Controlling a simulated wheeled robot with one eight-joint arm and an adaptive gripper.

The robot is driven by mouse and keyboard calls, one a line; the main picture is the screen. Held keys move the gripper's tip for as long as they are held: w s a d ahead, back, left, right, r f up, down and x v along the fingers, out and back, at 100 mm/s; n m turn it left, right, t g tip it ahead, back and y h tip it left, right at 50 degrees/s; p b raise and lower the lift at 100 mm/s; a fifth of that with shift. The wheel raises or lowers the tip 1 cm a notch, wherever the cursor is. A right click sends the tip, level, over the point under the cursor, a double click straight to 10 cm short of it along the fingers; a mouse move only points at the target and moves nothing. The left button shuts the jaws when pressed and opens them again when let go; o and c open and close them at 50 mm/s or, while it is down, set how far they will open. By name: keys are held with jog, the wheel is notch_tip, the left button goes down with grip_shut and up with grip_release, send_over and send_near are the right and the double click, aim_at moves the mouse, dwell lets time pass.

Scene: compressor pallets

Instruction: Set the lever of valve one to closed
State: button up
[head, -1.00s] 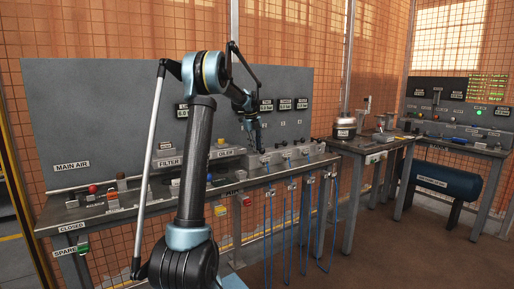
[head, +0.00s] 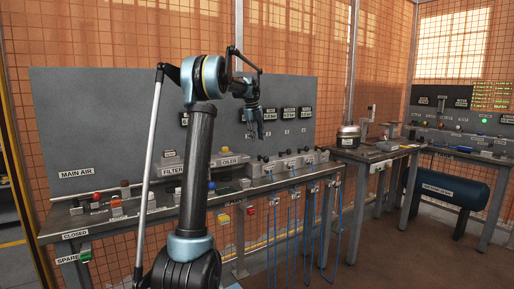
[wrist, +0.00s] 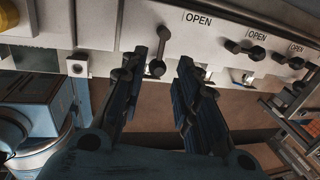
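My gripper (head: 258,136) is raised above the grey valve manifold (head: 285,171) on the long bench. In the wrist view my gripper (wrist: 158,75) has its two dark fingers apart with nothing between them. A valve lever (wrist: 161,50) appears beyond and between the fingertips, standing roughly upright in the picture and not touched. To its right is an "OPEN" label (wrist: 198,19). A second lever (wrist: 245,50) further right lies across the picture, unlike the first. The valve numbers cannot be read.
Blue hoses (head: 291,225) hang below the bench front. A grey panel (head: 90,120) stands behind the bench. A second bench (head: 375,152) with a silver pot (head: 348,136) stands to the right. The floor in front is clear.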

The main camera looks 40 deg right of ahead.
jog(key=shift+a+r, duration=0.2)
jog(key=shift+r, duration=0.8)
